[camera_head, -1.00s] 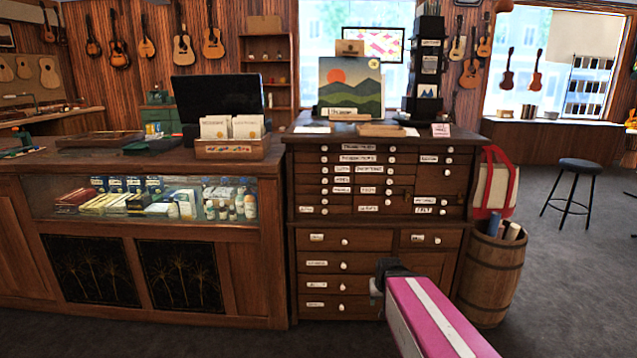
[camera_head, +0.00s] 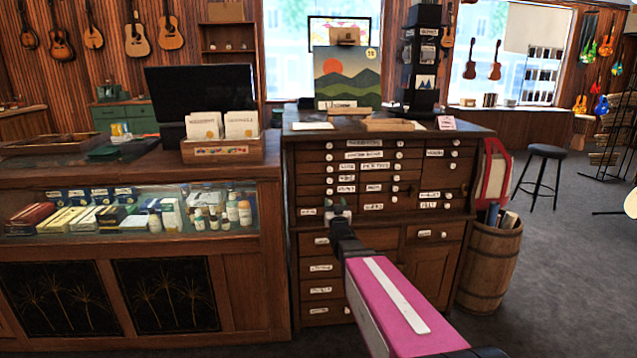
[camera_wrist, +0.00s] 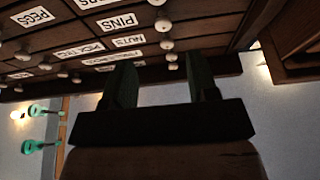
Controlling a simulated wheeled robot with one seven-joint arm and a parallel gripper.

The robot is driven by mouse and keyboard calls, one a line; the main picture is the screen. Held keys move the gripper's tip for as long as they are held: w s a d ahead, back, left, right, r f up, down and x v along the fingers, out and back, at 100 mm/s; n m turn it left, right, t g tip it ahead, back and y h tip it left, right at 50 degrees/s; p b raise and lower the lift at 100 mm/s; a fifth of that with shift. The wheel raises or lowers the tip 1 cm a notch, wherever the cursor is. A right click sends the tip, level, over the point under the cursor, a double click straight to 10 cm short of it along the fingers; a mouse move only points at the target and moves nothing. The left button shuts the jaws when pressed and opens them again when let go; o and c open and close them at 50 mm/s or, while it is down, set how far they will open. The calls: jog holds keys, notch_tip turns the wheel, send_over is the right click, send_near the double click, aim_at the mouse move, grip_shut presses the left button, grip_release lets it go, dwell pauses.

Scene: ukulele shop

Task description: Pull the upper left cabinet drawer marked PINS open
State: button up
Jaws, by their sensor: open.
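The wooden drawer cabinet (camera_head: 478,215) stands in the middle of the head view, with rows of small labelled drawers and pale round knobs. In the wrist view the PINS label (camera_wrist: 118,22) shows near the top, with a round knob (camera_wrist: 163,23) to its right. I cannot read PINS in the head view. My gripper (camera_head: 339,208) is in front of the cabinet's left side, near the lower small drawers, and hides part of them. In the wrist view my gripper (camera_wrist: 160,78) is open and empty, its dark fingers apart below the knobs. Contact with any knob is not visible.
A glass-fronted counter (camera_head: 140,245) adjoins the cabinet on the left. The cabinet top holds a painting (camera_head: 347,78) and a dark rack (camera_head: 424,60). Floor is free farther right, around a stool (camera_head: 545,152).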

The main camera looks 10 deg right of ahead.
aim_at(330, 182)
jog(key=x, duration=0.7)
jog(key=r+x, duration=0.1)
jog(key=x, duration=0.3)
jog(key=shift+a, duration=0.2)
jog(key=shift+c, duration=0.3)
grip_shut()
